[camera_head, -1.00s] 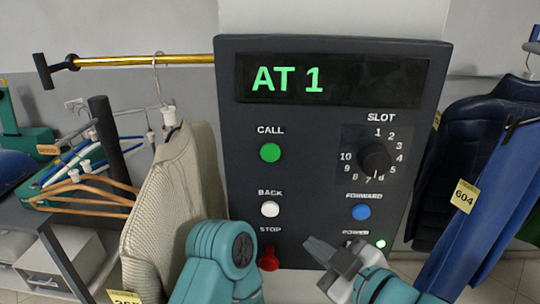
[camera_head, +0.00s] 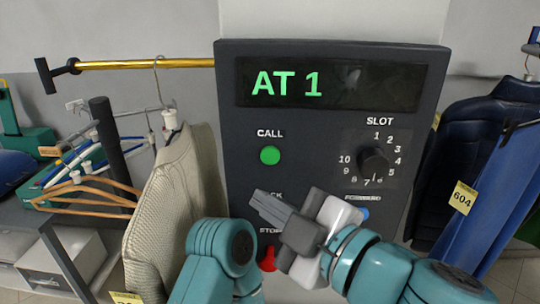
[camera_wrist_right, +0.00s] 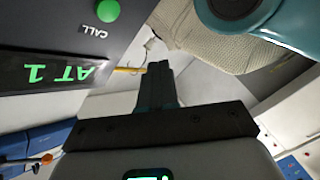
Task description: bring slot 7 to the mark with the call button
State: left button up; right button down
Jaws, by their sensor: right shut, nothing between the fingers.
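The dark control panel (camera_head: 320,120) shows AT 1 in green on its display (camera_head: 287,83). The green call button (camera_head: 270,156) is at its left, uncovered; it also shows in the wrist view (camera_wrist_right: 107,11). The black slot dial (camera_head: 374,160) has its pale pointer line facing down, near 6 and 7; I cannot tell exactly which. My right gripper (camera_head: 262,204) is shut and empty, its fingertips in front of the panel below the call button. It hides the back button and part of the lower panel. My left arm shows at the bottom, but its gripper is out of view.
The red stop button (camera_head: 268,258) is just left of and below my right gripper. The blue forward button (camera_head: 362,214) is partly hidden by it. A beige knitted garment (camera_head: 165,215) hangs at left, and blue garments (camera_head: 480,205) tagged 604 at right.

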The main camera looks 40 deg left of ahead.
aim_at(270, 156)
jog(key=shift+w+a+p, duration=0.45)
jog(key=shift+w+a, duration=0.3)
jog(key=shift+w, duration=0.5)
jog(key=shift+w+a+p, duration=0.45)
jog(key=shift+w+a, duration=0.25)
jog(key=shift+w, duration=0.5)
jog(key=shift+w+a+p, duration=0.45)
jog(key=shift+w+a, duration=0.3)
jog(key=shift+w, duration=0.5)
jog(key=shift+w+a+p, duration=0.1)
jog(key=shift+w+p, duration=0.05)
jog(key=shift+p, duration=0.15)
jog(key=shift+w+a, duration=0.1)
jog(key=shift+w, duration=0.05)
